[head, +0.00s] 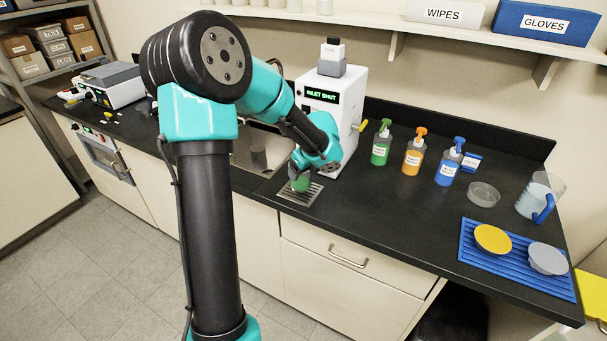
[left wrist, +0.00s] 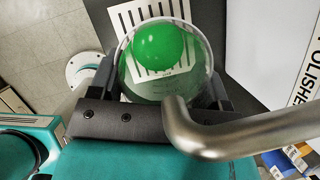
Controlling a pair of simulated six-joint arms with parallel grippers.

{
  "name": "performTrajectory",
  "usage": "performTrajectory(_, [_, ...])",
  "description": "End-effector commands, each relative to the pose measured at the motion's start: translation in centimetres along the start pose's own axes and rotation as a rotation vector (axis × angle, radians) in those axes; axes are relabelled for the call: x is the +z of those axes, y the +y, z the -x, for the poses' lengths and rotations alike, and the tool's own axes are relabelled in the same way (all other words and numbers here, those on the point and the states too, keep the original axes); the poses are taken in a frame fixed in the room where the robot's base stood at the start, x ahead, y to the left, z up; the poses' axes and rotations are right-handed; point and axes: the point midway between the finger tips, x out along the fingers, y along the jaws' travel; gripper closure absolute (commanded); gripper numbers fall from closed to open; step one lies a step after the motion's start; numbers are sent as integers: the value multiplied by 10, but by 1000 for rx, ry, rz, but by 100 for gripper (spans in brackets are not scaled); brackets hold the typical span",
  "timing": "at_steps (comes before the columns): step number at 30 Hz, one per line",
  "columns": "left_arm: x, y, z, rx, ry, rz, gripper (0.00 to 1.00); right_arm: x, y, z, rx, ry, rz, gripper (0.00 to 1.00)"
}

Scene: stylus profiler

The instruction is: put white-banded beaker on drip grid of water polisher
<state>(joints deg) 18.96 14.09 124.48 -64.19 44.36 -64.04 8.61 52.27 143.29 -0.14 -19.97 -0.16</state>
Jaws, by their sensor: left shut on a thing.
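My left gripper (head: 303,172) is shut on a clear beaker with green contents (head: 300,184). In the left wrist view the beaker (left wrist: 160,92) sits between the two fingers, and I look into its round rim. A white band cannot be made out on it. The drip grid (head: 312,196) lies at the foot of the water polisher (head: 342,101), and the beaker is over it. The slotted grid shows behind the beaker in the left wrist view (left wrist: 124,18). I cannot tell whether the beaker touches it. My right gripper is not in view.
A metal spout (left wrist: 225,137) passes close beside the beaker's rim. A sink (head: 262,152) lies left of the polisher. Green (head: 381,149), orange (head: 413,158) and blue (head: 448,168) pump bottles stand to its right. The counter front right of the grid is clear.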

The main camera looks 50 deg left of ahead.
Motion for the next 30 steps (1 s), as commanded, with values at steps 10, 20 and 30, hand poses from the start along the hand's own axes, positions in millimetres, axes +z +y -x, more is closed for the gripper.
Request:
performTrajectory(10, [-7, 0, -17, -1, -1, 1, 72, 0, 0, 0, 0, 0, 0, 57])
performTrajectory(20, [-8, 0, -19, 0, -1, 0, 21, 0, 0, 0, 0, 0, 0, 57])
performTrajectory(30, [-8, 0, -19, -1, -1, 0, 4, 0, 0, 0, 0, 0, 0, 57])
